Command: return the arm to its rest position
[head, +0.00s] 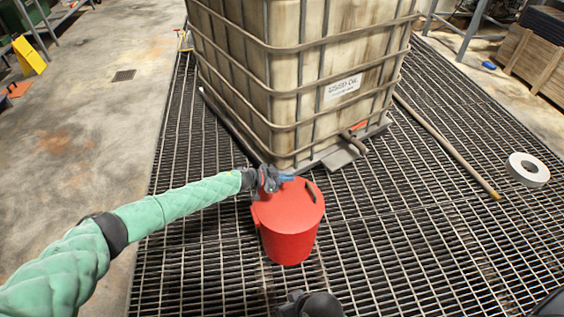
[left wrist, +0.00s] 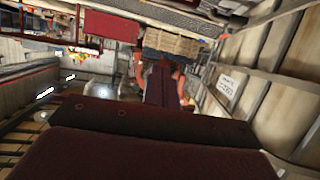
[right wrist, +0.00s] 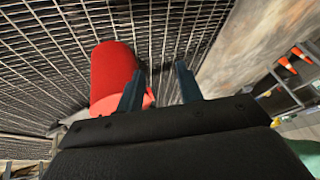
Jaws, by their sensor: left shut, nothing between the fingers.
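My left gripper (head: 284,178) is at the end of the green-sleeved arm, just above or at the far-left edge of the red bin's lid in the head view; I cannot tell whether it touches. Its fingers (left wrist: 161,66) are together in the left wrist view, with nothing seen between them. The red bin (head: 289,235) stands upright on the grating with its lid on. My right gripper (right wrist: 160,67) shows in the right wrist view with its two blue fingers apart and empty. The red bin (right wrist: 112,65) shows beside and beyond its left finger.
A large caged liquid tank (head: 290,85) stands right behind the bin. A long pole (head: 445,142) lies on the grating to the right, near a white tape roll (head: 527,169). A yellow sign (head: 28,55) stands far left.

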